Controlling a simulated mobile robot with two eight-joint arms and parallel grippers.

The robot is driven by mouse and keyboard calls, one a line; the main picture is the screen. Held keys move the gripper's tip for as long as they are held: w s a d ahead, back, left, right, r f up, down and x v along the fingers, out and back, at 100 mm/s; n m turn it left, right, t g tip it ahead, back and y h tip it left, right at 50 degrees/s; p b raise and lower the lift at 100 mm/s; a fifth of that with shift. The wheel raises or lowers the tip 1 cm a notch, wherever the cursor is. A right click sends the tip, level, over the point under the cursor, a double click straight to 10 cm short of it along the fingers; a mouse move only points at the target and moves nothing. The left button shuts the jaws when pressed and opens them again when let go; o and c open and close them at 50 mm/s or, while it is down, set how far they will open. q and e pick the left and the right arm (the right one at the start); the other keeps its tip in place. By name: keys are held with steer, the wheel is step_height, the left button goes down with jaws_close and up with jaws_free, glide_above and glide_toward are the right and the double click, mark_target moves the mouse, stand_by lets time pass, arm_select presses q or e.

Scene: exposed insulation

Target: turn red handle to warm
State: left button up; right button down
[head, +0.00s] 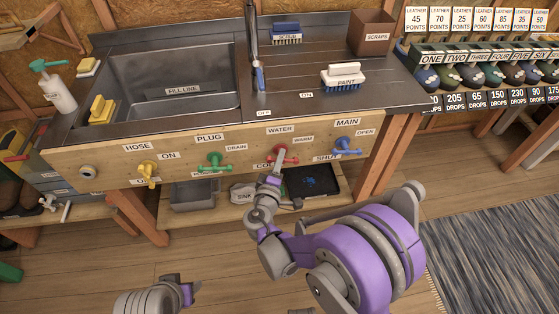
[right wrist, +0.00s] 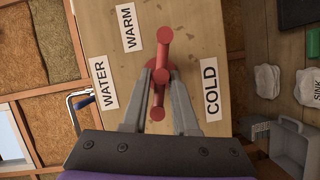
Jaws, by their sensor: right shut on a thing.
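The red handle (head: 284,154) is on the wooden front panel of the sink, below the WATER label (head: 280,129), with the WARM label (head: 303,139) to its upper right and COLD to its lower left, partly hidden by my gripper. My right gripper (head: 276,172) reaches up to it from below. In the right wrist view the red handle (right wrist: 162,82) stands between the two grey fingers (right wrist: 160,90), which are shut on it. The WARM label (right wrist: 129,28) and the COLD label (right wrist: 211,90) lie on either side. My left gripper (head: 190,290) shows at the bottom; its fingers are unclear.
A yellow handle (head: 148,172), a green handle (head: 215,162) and a blue handle (head: 345,147) sit on the same panel. A black tray (head: 312,182) and a grey bin (head: 194,194) are on the shelf below.

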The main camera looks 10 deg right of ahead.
steer(key=shift+f+n+t, duration=0.1)
steer(key=shift+n+t, duration=0.2)
steer(key=shift+n, duration=0.2)
steer(key=c, duration=0.8)
jaws_free()
steer(key=v, duration=1)
steer(key=shift+s+a, duration=0.2)
steer(key=shift+s, duration=0.15)
